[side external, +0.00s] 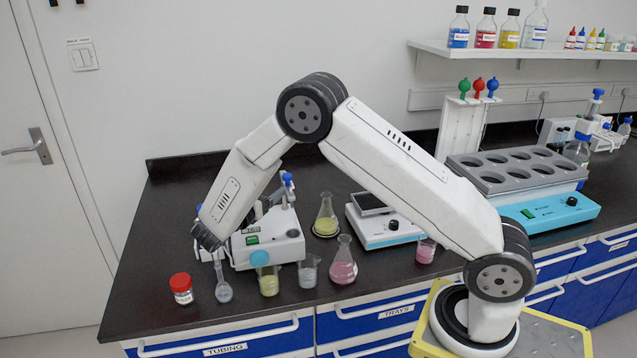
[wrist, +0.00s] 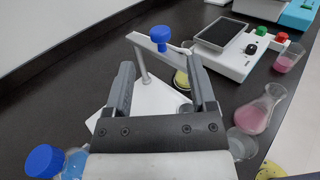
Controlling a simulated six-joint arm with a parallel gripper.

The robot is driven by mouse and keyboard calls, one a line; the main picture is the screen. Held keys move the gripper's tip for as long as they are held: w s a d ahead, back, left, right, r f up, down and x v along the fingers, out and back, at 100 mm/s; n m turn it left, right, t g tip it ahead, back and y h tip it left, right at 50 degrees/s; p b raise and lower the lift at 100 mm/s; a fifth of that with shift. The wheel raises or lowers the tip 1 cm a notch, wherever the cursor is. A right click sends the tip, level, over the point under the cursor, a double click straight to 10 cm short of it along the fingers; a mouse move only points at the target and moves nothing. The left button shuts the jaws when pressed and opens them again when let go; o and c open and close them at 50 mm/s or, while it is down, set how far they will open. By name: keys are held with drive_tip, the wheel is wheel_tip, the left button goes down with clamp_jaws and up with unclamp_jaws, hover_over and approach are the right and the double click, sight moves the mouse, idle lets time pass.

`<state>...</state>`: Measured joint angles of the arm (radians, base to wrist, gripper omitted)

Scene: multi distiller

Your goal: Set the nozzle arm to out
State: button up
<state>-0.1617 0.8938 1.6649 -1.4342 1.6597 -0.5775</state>
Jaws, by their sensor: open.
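The distiller is a white unit (side external: 268,243) with a green button at the left of the bench. Its white nozzle arm (wrist: 152,43) sits on a thin post (wrist: 141,66), with a blue knob (wrist: 160,33) on it. The knob also shows in the side view (side external: 287,179). My gripper (wrist: 160,66) is open, with the two fingers spread on either side of the nozzle arm's line of sight. The knob appears just beyond the fingertips, and I cannot tell if anything touches. In the side view my wrist covers the unit's left part, and the fingers are mostly hidden.
A red-capped jar (side external: 182,288), a small flask (side external: 223,284), a yellow beaker (side external: 268,281) and a pink flask (side external: 343,262) line the front. A yellow flask (side external: 326,216) and a scale (side external: 386,228) stand right. A blue-capped bottle (wrist: 45,161) is close by at lower left.

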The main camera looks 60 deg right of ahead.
sight(284, 179)
drive_tip(key=shift+d, duration=0.15)
drive_tip(key=shift+d, duration=3.8)
clamp_jaws()
